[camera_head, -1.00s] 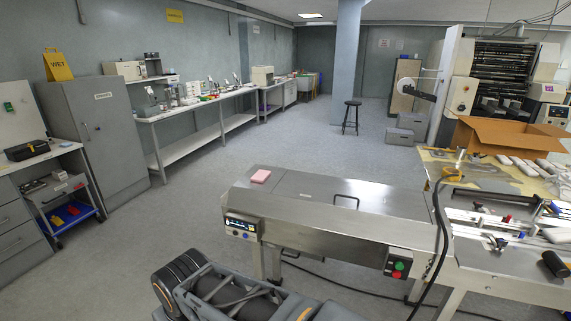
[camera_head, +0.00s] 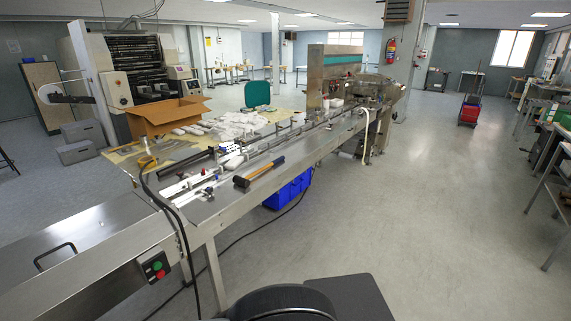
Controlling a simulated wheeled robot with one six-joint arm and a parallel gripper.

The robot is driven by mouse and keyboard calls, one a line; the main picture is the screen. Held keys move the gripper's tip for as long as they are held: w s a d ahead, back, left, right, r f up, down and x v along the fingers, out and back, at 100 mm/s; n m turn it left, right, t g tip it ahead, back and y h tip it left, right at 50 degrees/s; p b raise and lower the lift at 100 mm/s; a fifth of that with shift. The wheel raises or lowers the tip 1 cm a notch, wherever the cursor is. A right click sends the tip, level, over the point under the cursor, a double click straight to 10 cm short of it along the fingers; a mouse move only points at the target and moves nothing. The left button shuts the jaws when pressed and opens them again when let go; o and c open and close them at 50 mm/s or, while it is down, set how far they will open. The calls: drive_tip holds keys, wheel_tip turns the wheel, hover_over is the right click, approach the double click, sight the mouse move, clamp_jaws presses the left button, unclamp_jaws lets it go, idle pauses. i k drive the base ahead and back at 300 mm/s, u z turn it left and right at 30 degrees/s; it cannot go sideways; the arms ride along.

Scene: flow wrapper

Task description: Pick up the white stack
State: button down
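Several white things lie along the flow wrapper (camera_head: 215,207), and I cannot tell which one is the white stack. A white block (camera_head: 233,161) sits on the conveyor bed near the middle of the picture. A pile of white packs (camera_head: 240,122) lies on the table behind it, with more white packs (camera_head: 194,129) beside the cardboard box. A small white item (camera_head: 336,103) shows farther along the machine. My gripper is not in view; only dark parts of my own body show at the bottom edge.
An orange-handled tool (camera_head: 259,172) lies on the machine's front edge. A blue crate (camera_head: 289,190) stands under it, and a cable trails on the floor. An open cardboard box (camera_head: 168,117) is behind. The floor (camera_head: 400,220) to the right is clear up to the benches.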

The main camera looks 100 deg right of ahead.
sight(236, 162)
drive_tip(key=z, duration=2.3)
drive_tip(key=k, duration=0.65)
drive_tip(key=z, duration=0.2)
drive_tip(key=i, duration=0.6)
drive_tip(key=z, duration=1.2)
drive_tip(key=i, duration=1.6)
drive_tip(key=u, duration=1.05)
drive_tip(key=i, duration=0.65)
drive_tip(key=u, duration=0.8)
